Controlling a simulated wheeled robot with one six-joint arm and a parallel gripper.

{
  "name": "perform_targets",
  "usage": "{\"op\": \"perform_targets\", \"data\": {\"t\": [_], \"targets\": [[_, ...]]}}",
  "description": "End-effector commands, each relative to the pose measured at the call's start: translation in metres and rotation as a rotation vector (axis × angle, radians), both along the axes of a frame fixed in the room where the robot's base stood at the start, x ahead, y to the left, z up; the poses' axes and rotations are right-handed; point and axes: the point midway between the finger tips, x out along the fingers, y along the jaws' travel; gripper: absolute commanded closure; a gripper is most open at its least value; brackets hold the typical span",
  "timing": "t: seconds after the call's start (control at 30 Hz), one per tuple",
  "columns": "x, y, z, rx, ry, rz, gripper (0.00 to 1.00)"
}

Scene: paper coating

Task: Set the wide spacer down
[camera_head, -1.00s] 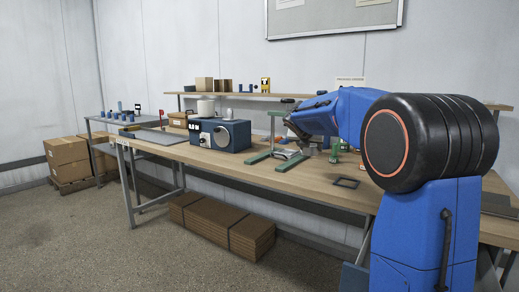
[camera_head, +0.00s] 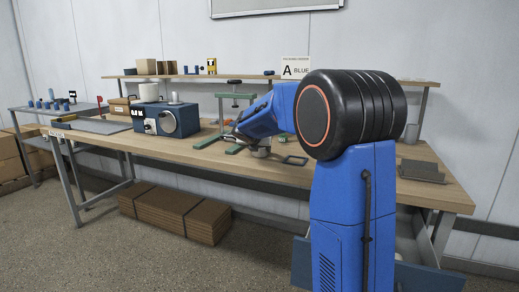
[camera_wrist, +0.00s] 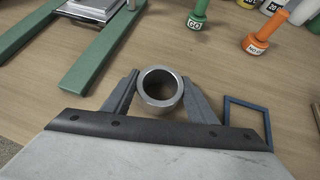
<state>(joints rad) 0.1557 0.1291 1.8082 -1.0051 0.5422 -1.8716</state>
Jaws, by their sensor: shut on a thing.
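The wide spacer (camera_wrist: 174,105) is a short, thick-walled grey metal ring. In the wrist view it sits between the two fingers of my gripper (camera_wrist: 160,82), which is shut on its outside. Its open bore faces the camera. Wood bench top (camera_wrist: 215,72) lies beyond it; I cannot tell whether the ring touches the wood.
The green stand (camera_wrist: 98,62) with metal plates between its legs is at upper left. A dark square frame (camera_wrist: 229,111) lies close on the right. A green GO gauge (camera_wrist: 197,15) and an orange gauge (camera_wrist: 262,33) stand beyond. Bare wood lies between them.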

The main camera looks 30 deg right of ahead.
Motion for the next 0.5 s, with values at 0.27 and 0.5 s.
{"op": "perform_targets", "data": {"t": [0.27,0.5], "targets": [[0.0001,0.0000,-0.0006,0.000,0.000,0.000,0.71],[0.0001,0.0000,-0.0026,0.001,-0.001,0.000,0.29]]}}
